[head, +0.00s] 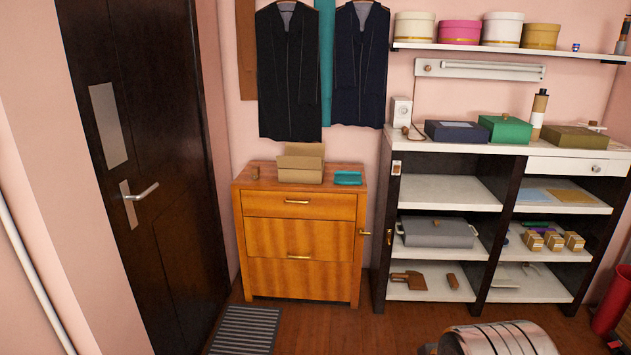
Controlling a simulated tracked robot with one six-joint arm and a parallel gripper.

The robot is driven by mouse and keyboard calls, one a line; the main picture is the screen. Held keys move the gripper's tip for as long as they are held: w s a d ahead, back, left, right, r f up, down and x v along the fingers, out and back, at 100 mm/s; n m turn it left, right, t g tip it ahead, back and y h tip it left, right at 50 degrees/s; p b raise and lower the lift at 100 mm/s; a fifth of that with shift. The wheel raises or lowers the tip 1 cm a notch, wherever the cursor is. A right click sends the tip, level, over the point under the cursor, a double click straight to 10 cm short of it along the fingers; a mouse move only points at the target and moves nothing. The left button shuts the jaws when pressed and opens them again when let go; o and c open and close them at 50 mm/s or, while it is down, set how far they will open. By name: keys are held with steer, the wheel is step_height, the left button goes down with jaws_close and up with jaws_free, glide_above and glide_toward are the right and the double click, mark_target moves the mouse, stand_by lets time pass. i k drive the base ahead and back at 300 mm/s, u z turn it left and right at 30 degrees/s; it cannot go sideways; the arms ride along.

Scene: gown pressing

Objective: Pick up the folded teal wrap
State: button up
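The folded teal wrap (348,178) lies flat on the right part of the top of an orange-brown wooden cabinet (299,206). It is small in the head view, near the cabinet's right edge. An open cardboard box (300,170) stands just left of it. My gripper is not in view, so whether it is open or shut does not show.
A dark door (150,180) is at the left, with a grey mat (245,330) near it. Dark gowns (288,75) hang above the cabinet. A shelf unit (440,150) with boxes stands at the right. A red bin (612,300) is far right. Floor before the cabinet is clear.

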mark_target(352, 177)
steer(key=u, duration=0.15)
steer(key=i, duration=3.75)
steer(key=u, duration=0.1)
